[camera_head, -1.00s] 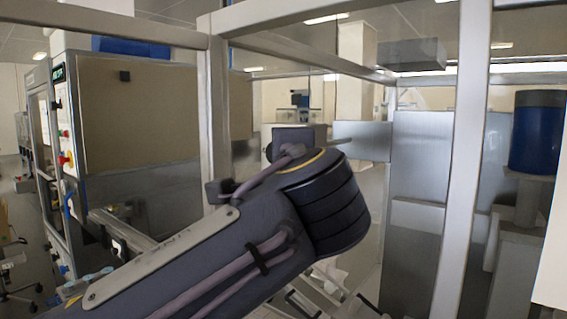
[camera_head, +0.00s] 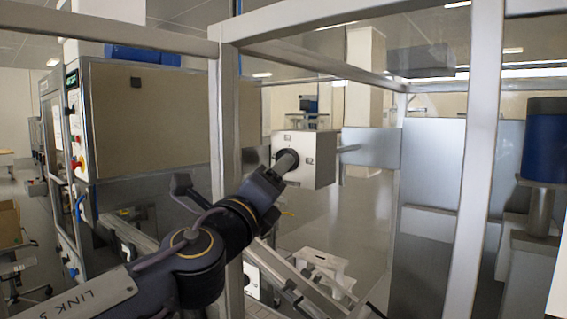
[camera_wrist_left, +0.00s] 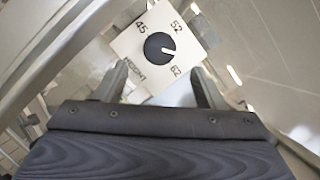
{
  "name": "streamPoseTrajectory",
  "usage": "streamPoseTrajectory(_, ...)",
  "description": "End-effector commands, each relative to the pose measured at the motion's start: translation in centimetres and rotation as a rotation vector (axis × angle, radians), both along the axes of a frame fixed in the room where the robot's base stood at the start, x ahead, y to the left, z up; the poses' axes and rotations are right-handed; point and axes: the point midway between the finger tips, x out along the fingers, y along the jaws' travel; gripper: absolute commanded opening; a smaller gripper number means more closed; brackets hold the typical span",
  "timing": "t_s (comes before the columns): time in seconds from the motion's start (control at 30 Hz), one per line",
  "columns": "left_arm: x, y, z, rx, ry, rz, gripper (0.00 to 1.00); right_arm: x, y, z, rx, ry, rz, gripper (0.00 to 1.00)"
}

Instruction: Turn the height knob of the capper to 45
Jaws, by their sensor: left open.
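The capper's height knob (camera_wrist_left: 158,47) is a round black dial with a white pointer, on a white plate (camera_wrist_left: 125,48) marked 45, 52 and 62. Its pointer aims right, between 52 and 62. In the left wrist view, my left gripper (camera_wrist_left: 158,72) is open, its fingers apart and empty below the knob. In the head view, the white box (camera_head: 318,160) stands inside the frame with a dark round part on its face. My left arm reaches toward that face, and the gripper's fingers are hard to make out there. My right gripper is not in view.
A beige cabinet (camera_head: 150,115) with buttons stands at left. A blue cylinder (camera_head: 546,140) stands at right. A white stool-like object (camera_head: 318,265) is below the box.

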Motion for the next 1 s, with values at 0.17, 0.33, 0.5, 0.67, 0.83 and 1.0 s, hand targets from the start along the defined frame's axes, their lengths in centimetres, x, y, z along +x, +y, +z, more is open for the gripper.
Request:
streamPoseTrajectory(0.17, 2.9, -1.0, 1.2, -0.005, 0.005, 0.000, 0.63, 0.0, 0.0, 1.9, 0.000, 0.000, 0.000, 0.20)
streamPoseTrajectory(0.33, 4.7, -1.7, 1.6, -0.004, 0.002, -0.001, 0.63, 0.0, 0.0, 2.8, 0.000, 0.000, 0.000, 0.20)
streamPoseTrajectory(0.5, 5.4, -1.9, 1.6, -0.004, 0.001, 0.001, 0.63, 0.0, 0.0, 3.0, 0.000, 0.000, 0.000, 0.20)
streamPoseTrajectory(0.67, 5.4, -1.8, 1.6, -0.005, 0.000, 0.002, 0.63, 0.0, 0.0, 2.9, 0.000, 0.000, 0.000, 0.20)
streamPoseTrajectory(0.83, 5.4, -1.8, 1.6, -0.005, 0.001, 0.002, 0.47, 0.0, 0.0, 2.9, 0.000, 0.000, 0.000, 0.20)
streamPoseTrajectory(1.0, 5.4, -1.8, 1.6, -0.005, 0.001, 0.002, 0.25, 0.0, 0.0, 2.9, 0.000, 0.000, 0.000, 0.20)
